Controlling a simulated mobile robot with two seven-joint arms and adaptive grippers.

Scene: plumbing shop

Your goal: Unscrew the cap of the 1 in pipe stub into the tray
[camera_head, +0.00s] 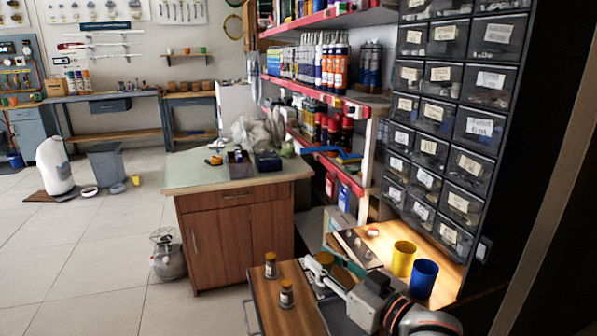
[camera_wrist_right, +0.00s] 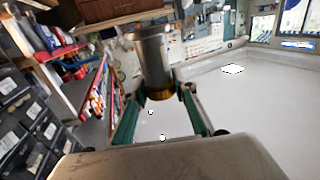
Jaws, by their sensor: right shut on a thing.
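Two short upright pipe stubs, a far one (camera_head: 271,266) and a near one (camera_head: 286,294), stand on the wooden top (camera_head: 295,318) in the head view. I cannot tell which is the 1 in one. My right gripper (camera_head: 314,268) is beside them, to their right. In the right wrist view my right gripper (camera_wrist_right: 160,100) is shut on a grey cylindrical piece (camera_wrist_right: 153,58) with a brass-coloured end between the fingertips. I cannot tell whether this piece is joined to anything. A dark flat tray (camera_head: 358,248) with small parts lies behind the gripper. My left gripper is not in view.
A yellow cup (camera_head: 403,258) and a blue cup (camera_head: 422,279) stand right of the tray, close to my right arm. A drawer rack (camera_head: 455,120) rises on the right. A cabinet (camera_head: 235,238) stands behind, with open floor (camera_head: 85,270) to its left.

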